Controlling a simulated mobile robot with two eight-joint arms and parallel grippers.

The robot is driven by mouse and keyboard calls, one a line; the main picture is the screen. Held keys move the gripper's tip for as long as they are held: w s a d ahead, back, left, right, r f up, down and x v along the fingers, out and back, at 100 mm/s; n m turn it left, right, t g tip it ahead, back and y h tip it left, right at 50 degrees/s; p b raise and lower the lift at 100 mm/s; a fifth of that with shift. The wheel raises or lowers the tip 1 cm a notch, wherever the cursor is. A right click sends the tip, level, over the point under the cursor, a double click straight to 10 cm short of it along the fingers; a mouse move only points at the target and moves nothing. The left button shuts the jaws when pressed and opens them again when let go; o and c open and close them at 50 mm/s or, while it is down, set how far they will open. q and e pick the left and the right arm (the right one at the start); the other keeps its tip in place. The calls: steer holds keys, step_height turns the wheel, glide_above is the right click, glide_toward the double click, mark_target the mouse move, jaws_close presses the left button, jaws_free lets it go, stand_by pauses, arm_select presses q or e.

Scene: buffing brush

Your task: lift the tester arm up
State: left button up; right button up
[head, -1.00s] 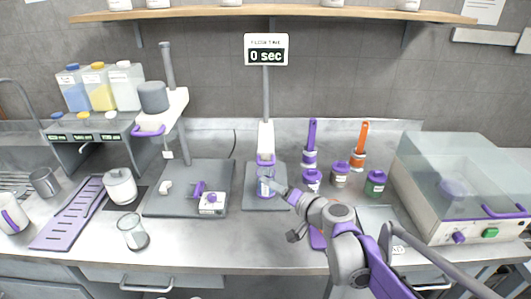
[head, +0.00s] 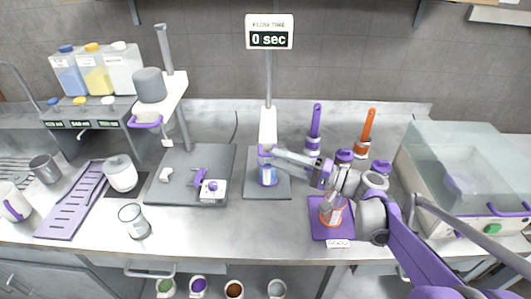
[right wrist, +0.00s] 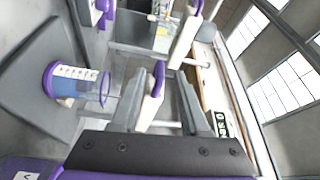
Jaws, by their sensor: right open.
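The tester arm appears to be the white arm (head: 267,124) with a purple handle (head: 264,151), on the post below the time display. A clear cup with purple trim (head: 267,175) stands beneath it on a grey base plate (head: 254,190). My right gripper (head: 277,154) reaches in from the right at handle height. In the right wrist view its two fingers (right wrist: 160,100) are open, with the white arm and purple handle (right wrist: 156,82) appearing between them; contact cannot be told. The cup (right wrist: 72,82) also shows there, left of the fingers. My left gripper is not in view.
A second stand with a grey cylinder (head: 150,84) is at left. Purple (head: 314,130) and orange (head: 366,132) brushes stand behind my right arm. An orange-rimmed jar (head: 334,209) is on a purple mat (head: 318,229). A clear-lidded machine (head: 465,180) is far right. The front middle is clear.

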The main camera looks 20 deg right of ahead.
mark_target(265, 154)
steer(key=shift+x, duration=2.4)
jaws_close()
